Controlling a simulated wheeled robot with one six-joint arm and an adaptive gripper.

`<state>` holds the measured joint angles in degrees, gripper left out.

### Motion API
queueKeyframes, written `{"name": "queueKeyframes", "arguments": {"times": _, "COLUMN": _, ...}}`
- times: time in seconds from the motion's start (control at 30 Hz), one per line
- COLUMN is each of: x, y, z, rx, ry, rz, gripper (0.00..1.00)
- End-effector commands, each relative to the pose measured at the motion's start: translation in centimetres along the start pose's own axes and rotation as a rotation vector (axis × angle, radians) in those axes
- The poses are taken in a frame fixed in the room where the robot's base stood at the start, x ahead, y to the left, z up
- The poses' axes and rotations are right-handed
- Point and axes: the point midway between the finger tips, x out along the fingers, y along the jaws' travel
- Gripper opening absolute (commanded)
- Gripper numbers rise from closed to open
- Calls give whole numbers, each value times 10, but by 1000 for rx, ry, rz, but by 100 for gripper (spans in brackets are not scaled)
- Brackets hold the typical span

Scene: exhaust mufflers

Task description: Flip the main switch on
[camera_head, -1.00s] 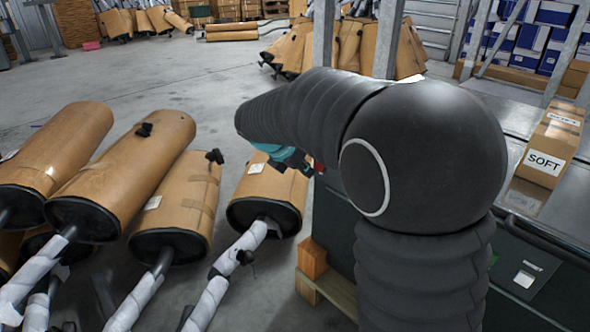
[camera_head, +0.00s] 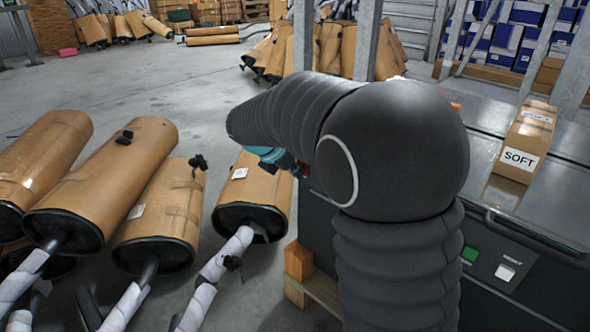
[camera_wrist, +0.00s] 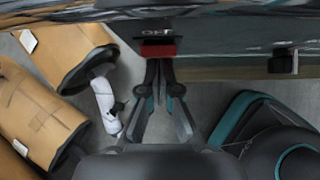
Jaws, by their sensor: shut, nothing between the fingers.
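In the wrist view, a red switch part (camera_wrist: 158,50) juts from the dark cabinet face, under a small label that seems to read OFF upside down. My gripper (camera_wrist: 159,64) is shut and empty, its fingertips right at the lower edge of the red part. I cannot tell whether they touch it. In the head view, my arm hides most of the gripper. Only a teal part of it (camera_head: 268,155) shows, with a bit of red beside it near the cabinet's left end.
The dark green cabinet (camera_head: 520,300) carries a green button (camera_head: 470,254), a white RESET button (camera_head: 505,272) and a front handle rail. A carton marked SOFT (camera_head: 527,140) stands on top. Wrapped mufflers (camera_head: 110,190) crowd the floor at left. A wooden pallet (camera_head: 300,275) shows under the cabinet.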

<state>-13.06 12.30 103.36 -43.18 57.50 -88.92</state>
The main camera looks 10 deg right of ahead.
Motion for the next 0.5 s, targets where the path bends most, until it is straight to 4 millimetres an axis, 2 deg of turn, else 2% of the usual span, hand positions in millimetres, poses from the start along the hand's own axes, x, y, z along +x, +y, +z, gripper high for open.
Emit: {"name": "queueKeyframes", "arguments": {"times": 0.5, "x": -13, "y": 0, "z": 10, "rx": 1, "ry": 0, "rz": 0, "gripper": 0}}
